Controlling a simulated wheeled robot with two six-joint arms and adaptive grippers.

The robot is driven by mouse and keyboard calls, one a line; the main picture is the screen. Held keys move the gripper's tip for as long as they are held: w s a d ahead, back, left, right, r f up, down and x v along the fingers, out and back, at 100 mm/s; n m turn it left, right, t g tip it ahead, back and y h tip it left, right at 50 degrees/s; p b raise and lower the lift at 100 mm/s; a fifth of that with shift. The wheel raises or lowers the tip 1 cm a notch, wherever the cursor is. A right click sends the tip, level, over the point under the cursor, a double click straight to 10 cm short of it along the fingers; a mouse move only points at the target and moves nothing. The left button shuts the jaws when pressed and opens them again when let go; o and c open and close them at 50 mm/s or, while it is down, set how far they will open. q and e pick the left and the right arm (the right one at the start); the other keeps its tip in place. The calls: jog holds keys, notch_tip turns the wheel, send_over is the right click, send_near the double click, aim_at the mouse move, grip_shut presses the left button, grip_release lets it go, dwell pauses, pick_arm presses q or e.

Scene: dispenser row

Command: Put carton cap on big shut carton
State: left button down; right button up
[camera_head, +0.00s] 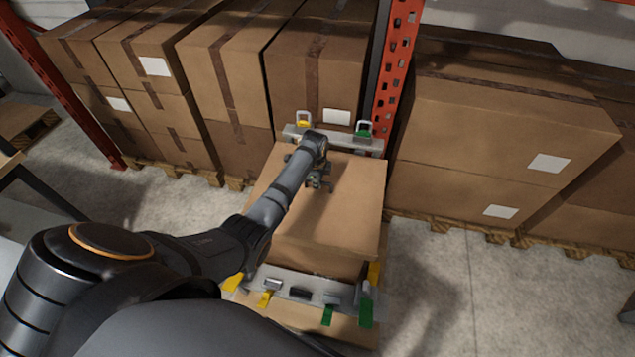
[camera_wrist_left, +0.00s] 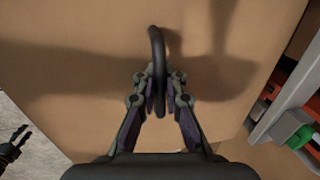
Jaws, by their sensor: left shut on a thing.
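The carton cap (camera_head: 345,205) is a wide brown lid with a thin black ring handle (camera_wrist_left: 157,50) on top. My left gripper (camera_head: 318,182) is over the middle of the cap. In the left wrist view its fingers (camera_wrist_left: 160,95) are closed on the handle. The big shut carton (camera_head: 318,262) is brown and shows below the cap's near edge. The cap lies over it; I cannot tell whether they touch. What looks like my right gripper (camera_wrist_left: 18,142) shows small at the left edge of the left wrist view, away from the cap.
Grey brackets with yellow and green tabs stand at the back (camera_head: 345,143) and front (camera_head: 300,290). A red rack post (camera_head: 393,75) rises behind the back right corner. Stacked cartons (camera_head: 495,130) on pallets line the back. Floor (camera_head: 450,285) to the right is clear.

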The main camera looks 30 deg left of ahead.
pick_arm(q)
jog(key=c, duration=1.4)
grip_release()
jog(key=shift+o, duration=0.3)
jog(key=shift+r, duration=0.1)
notch_tip(320, 180, up, 12)
jog(key=s, duration=0.2)
jog(key=shift+d, duration=0.25)
jog(key=shift+s+f, duration=0.1)
jog(key=shift+f, duration=0.15)
